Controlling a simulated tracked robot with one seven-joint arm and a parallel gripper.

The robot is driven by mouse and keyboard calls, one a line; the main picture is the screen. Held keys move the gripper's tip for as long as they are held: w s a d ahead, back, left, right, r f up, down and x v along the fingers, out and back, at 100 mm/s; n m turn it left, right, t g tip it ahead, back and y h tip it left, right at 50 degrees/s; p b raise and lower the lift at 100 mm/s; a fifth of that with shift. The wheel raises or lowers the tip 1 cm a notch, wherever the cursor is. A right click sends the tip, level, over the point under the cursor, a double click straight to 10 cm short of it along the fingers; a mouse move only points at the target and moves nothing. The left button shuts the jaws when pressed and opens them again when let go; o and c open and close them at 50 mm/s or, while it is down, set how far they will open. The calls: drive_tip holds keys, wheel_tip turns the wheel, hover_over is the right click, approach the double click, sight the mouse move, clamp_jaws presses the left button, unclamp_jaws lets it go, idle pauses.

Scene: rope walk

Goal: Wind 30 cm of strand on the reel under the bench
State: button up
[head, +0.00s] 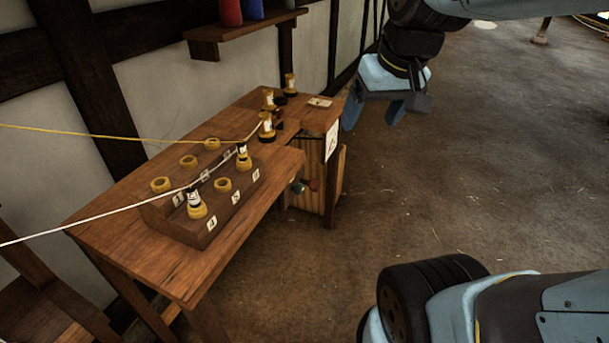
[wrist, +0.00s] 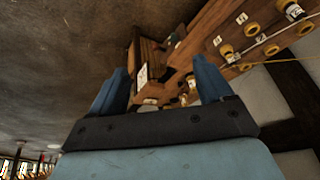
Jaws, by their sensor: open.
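The wooden bench (head: 135,265) stands along the wall. Under its far right end is a slatted wooden housing (head: 330,190), with small dark, green and red parts (head: 302,187) on its near side. I cannot make out the reel itself. A white strand (head: 100,215) and a yellow strand (head: 90,133) run in from the left to bobbins on the bench. My gripper (head: 372,124) is open and empty, in the air right of the bench's far end. In the wrist view, its fingers (wrist: 160,65) are spread, with the bench end and a white label (wrist: 143,76) beyond them.
A stepped rack (head: 215,232) with numbered sockets and bobbins sits on the bench. More bobbins (head: 266,128) stand at the far end near a small tray (head: 320,102). A wall shelf (head: 240,30) hangs above. The floor (head: 480,150) to the right is mostly clear.

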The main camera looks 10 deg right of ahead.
drive_tip(key=shift+o, duration=0.2)
drive_tip(key=w+a+f+n+g+y, duration=0.1)
drive_tip(key=w+f+g+y, duration=0.1)
drive_tip(key=w, duration=0.6)
drive_tip(key=shift+w+a+f+n+g, duration=0.3)
drive_tip(key=shift+a+f+g, duration=0.1)
drive_tip(key=shift+f, duration=0.35)
drive_tip(key=w+d+f+n+g+y, duration=0.2)
drive_tip(key=w+f+y, duration=0.6)
drive_tip(key=w+f, duration=1.05)
drive_tip(key=w+d+f+t+y, duration=0.2)
drive_tip(key=w+d+f, duration=0.1)
drive_tip(key=w+f, duration=0.3)
drive_tip(key=w+d+f+t+y, duration=0.2)
drive_tip(key=w+f, duration=0.2)
drive_tip(key=f, duration=0.5)
drive_tip(key=m+t, duration=0.3)
drive_tip(key=t, duration=0.4)
approach(310, 184)
drive_tip(key=x, duration=0.7)
drive_tip(key=w+f+x, duration=0.1)
drive_tip(key=x, duration=0.2)
drive_tip(key=shift+w+d+f, duration=0.1)
drive_tip(key=shift+w, duration=0.2)
drive_tip(key=shift+c, duration=0.3)
